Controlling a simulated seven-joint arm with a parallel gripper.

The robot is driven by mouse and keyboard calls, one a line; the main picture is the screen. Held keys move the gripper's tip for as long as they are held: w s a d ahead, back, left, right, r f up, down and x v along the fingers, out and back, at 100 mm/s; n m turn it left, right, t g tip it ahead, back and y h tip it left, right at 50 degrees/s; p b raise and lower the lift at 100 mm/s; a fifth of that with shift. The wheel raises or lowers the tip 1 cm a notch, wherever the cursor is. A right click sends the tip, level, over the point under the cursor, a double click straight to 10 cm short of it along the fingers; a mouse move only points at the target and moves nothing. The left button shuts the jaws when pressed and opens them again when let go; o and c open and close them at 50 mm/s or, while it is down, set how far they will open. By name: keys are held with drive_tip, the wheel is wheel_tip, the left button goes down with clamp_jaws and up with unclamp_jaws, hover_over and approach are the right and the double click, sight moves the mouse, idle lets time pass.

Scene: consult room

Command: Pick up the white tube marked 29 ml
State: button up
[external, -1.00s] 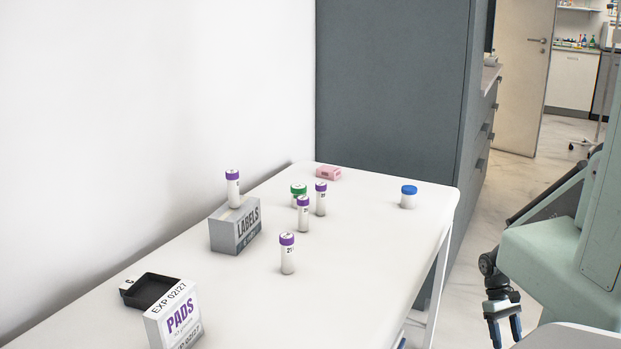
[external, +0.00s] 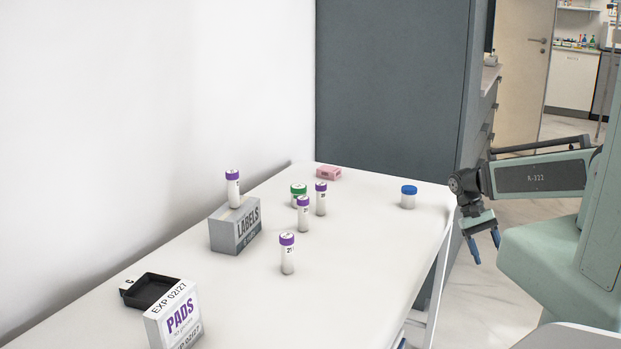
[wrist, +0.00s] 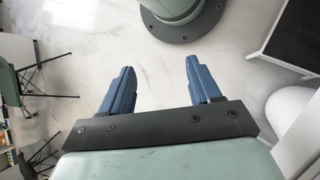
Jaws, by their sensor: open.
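Several white tubes with purple caps stand upright in the external view. One tube (external: 233,190) is on top of the grey LABELS box (external: 236,228). Another tube (external: 287,256) stands nearest the front, with a number that I cannot read fully. Two more, a middle tube (external: 303,216) and a rear tube (external: 321,200), stand close together. I cannot tell which is marked 29 ml. My gripper (external: 483,248) is open and empty, off the table's right edge, pointing down. In the wrist view my gripper (wrist: 160,85) shows its blue fingers apart over the floor.
A green-capped jar (external: 298,190) stands close behind the middle tube. A blue-capped jar (external: 408,198) stands near the right edge of the white table (external: 365,270). A pink box (external: 328,172) lies at the back. A PADS box (external: 173,318) and black tray (external: 150,292) are front left.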

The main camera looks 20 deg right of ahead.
drive_tip(key=w+a+r+m, duration=0.1)
drive_tip(key=w+a+r, duration=0.25)
drive_tip(key=r, duration=0.65)
wheel_tip(320, 180, up, 15)
drive_tip(key=n+t+y, duration=0.2)
drive_tip(key=n+t, duration=0.5)
drive_tip(key=n, duration=1)
hover_over(305, 198)
drive_tip(key=shift+d, duration=0.35)
drive_tip(key=shift+a+r+n, duration=0.1)
drive_tip(key=shift+a+n, duration=0.2)
drive_tip(key=shift+a, duration=0.05)
drive_tip(key=shift+f, duration=0.3)
wheel_tip(305, 198, down, 8)
drive_tip(key=shift+r, duration=0.15)
drive_tip(key=shift+w+a+f, duration=0.1)
drive_tip(key=shift+f, duration=1.25)
drive_tip(key=shift+a+f, duration=0.1)
drive_tip(key=shift+f, duration=1.25)
drive_tip(key=c, duration=1.1)
